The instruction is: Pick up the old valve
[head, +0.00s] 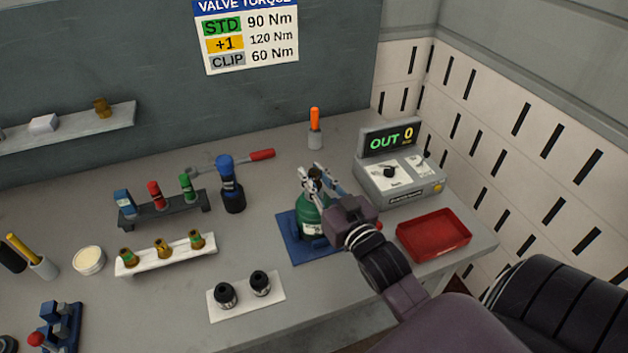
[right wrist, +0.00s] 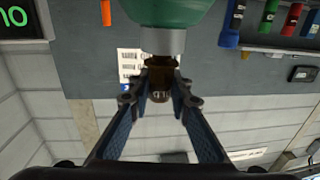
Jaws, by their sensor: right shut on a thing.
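The old valve is a dark brown fitting at the top of the green cylinder (head: 311,222). In the right wrist view the valve (right wrist: 160,82) sits between my fingers, against the cylinder's grey neck (right wrist: 163,40). The green cylinder stands upright in a blue holder on a blue base (head: 297,251). My right gripper (head: 314,180) is shut on the valve, reaching in from the right. In the head view the fingers hide most of the valve. Whether its thread is still engaged cannot be seen. My left gripper is not in view.
A red tray (head: 434,252) lies empty at the right, below the display box (head: 400,187) reading OUT 0. A white rack (head: 130,266) holds several brass valves. Two black caps (head: 261,283) sit on a white plate. A blue-black tool (head: 232,190) stands behind, left of the cylinder.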

